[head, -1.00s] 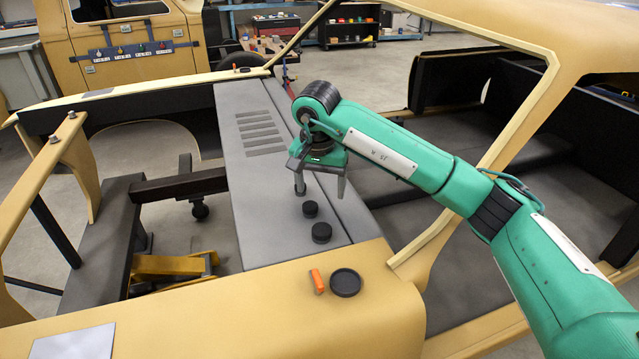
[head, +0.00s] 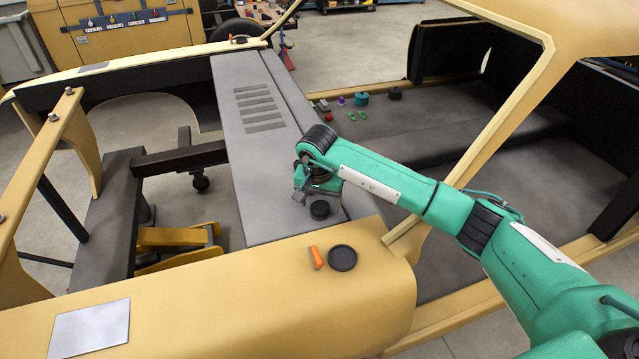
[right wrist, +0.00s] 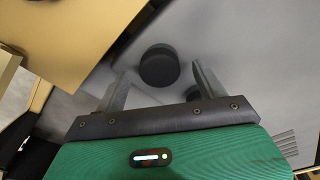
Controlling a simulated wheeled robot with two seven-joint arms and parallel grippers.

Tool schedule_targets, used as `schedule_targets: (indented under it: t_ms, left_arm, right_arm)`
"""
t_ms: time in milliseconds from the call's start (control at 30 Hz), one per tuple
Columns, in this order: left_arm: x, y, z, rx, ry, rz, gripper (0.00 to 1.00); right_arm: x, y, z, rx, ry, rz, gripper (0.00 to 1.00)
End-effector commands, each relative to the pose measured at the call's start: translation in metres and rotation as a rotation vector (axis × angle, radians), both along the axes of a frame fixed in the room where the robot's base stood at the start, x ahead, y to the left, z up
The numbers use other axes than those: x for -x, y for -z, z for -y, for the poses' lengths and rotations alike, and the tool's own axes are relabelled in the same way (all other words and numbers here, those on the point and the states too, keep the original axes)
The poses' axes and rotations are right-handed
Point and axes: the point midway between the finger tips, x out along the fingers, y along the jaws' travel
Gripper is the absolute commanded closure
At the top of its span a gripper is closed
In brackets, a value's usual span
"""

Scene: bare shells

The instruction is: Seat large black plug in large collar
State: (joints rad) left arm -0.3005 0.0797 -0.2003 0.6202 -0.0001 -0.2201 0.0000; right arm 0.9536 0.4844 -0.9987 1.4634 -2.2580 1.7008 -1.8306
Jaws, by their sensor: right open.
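The large black plug (head: 320,210) is a short cylinder standing upright on the grey panel. My right gripper (head: 308,196) is just above and beside it, pointing down. In the right wrist view the large plug (right wrist: 159,66) shows between the tips of my open, empty right gripper (right wrist: 160,75). A smaller black plug (right wrist: 192,92) is partly hidden behind one finger there; my gripper hides it in the head view. A round black piece with a raised rim (head: 343,258), which looks like the large collar, lies on the yellow fender. My left gripper is out of view.
An orange piece (head: 315,257) lies beside the rimmed piece. A windscreen pillar (head: 480,150) rises behind my right arm. Small coloured parts, including a teal cylinder (head: 362,99), lie in the car's interior. The grey panel's slotted part (head: 258,105) is clear.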

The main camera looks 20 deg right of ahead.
Motion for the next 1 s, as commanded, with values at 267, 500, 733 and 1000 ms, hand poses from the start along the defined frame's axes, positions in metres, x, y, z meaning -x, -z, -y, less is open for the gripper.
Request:
schedule_targets:
  t_ms: [267,500,733,1000]
  left_arm:
    - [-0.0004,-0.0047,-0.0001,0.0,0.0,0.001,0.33]
    - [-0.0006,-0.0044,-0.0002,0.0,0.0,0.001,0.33]
    - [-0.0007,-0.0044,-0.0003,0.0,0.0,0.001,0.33]
    - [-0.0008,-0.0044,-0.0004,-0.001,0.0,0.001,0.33]
  right_arm:
    - [-0.0009,0.011,0.001,0.0,0.001,0.0,0.28]
    - [-0.0011,0.0108,0.0009,0.0,0.001,0.001,0.38]
    - [-0.0011,0.0105,0.0009,0.0,0.001,0.001,0.76]
    - [-0.0011,0.0104,0.0009,0.0,0.001,0.001,0.29]
